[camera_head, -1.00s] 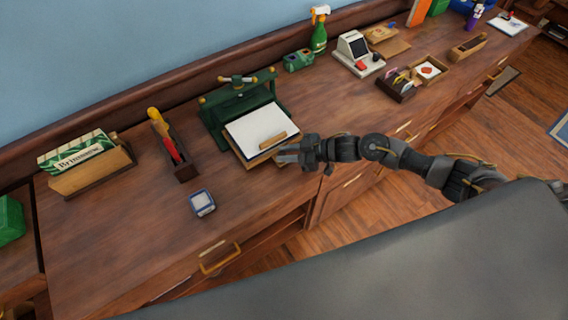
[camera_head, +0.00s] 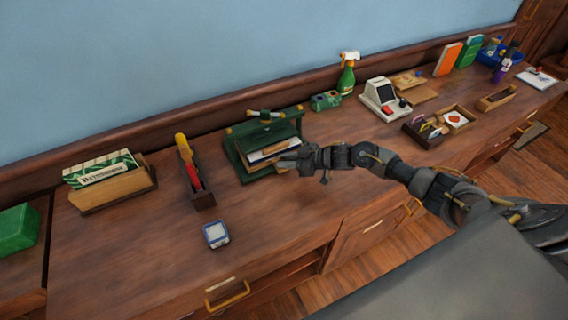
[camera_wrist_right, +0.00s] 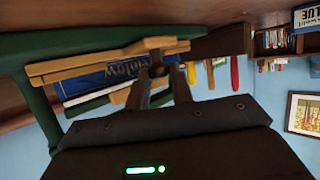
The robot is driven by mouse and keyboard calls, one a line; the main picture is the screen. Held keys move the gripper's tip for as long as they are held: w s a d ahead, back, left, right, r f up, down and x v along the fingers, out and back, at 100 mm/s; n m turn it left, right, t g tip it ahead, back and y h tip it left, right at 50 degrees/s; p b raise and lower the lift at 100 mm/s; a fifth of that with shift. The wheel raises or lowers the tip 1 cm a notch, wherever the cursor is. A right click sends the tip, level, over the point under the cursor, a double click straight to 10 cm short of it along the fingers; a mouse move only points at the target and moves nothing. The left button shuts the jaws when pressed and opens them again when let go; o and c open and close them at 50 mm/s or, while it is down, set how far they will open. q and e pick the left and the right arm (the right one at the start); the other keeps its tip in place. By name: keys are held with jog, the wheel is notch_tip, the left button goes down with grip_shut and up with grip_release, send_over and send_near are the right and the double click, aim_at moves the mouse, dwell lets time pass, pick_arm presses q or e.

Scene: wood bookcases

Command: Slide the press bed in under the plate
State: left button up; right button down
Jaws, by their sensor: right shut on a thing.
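The green press (camera_head: 235,145) stands on the wooden desk top against the wall. Its wooden press bed (camera_head: 257,169) lies mostly inside the frame, under the green plate, with a blue-covered book and pale sheets on it. In the right wrist view, the bed's light wood edge (camera_wrist_right: 70,68) and the blue book (camera_wrist_right: 98,78) show close up, seen at a tilt. My right gripper (camera_head: 284,163) is at the bed's front, its fingers (camera_wrist_right: 160,74) shut on the bed's front grip. The gripper hides part of the bed's front. My left gripper is not in view.
A holder with a red and yellow tool (camera_head: 203,201) stands left of the press, and a small blue-white device (camera_head: 216,234) lies in front. A green spray bottle (camera_head: 346,77) and a white terminal (camera_head: 380,96) stand to the right. The desk before the press is clear.

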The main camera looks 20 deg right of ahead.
jog(key=shift+w+r, duration=0.15)
jog(key=shift+w, duration=0.05)
jog(key=c, duration=1.6)
grip_release()
jog(key=o, duration=0.4)
jog(key=shift+w, duration=0.15)
jog(key=b+v, duration=0.2)
jog(key=v, duration=0.8)
jog(key=shift+s+d, duration=0.2)
jog(key=shift+s, duration=0.15)
jog(key=shift+r, duration=0.1)
